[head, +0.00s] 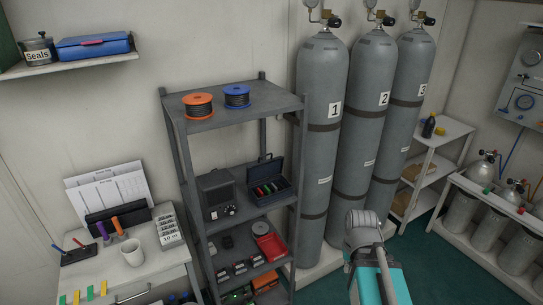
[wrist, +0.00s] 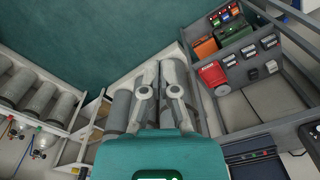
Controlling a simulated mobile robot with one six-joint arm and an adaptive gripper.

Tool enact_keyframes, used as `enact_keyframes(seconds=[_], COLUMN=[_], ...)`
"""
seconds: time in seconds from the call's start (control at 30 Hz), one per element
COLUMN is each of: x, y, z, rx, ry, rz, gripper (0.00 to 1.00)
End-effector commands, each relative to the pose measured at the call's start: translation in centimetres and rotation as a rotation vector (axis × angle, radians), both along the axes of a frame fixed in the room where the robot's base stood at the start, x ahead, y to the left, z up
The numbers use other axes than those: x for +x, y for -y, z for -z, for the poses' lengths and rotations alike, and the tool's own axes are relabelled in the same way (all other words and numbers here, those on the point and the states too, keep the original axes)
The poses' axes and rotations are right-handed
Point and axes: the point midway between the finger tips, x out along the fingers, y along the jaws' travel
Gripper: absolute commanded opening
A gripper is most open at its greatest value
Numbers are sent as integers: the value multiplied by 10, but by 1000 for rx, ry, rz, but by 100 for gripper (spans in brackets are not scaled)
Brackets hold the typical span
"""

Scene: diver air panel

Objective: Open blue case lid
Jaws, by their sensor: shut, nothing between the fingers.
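In the head view only part of my arm shows, at the lower right in front of the cylinders, and the fingertips are hidden.
The grey rack (head: 233,106) holds two cable spools on top and small devices below. Tall grey cylinders (head: 322,150) stand right of it. A desk (head: 130,262) with a mug is at the lower left. A metal pot (head: 38,49) labelled Seals sits beside the blue case.

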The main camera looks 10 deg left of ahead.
Motion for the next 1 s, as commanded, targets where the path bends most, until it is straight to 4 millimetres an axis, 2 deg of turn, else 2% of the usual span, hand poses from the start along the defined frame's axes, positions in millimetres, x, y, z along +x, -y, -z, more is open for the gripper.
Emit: enact_keyframes(seconds=[0.2,0.37,0.47,0.67,0.8,1.0], x=[5,30,59,142,204,274], y=[-2,-20,-39,-93,-136,-181], z=[-1,-7,-16,-48,-83,-134], rx=[8,58,124,348,556,839], ry=[11,68,136,311,421,511], rz=[6,35,83,258,426,667], gripper=[0,0,0,0,0,0])
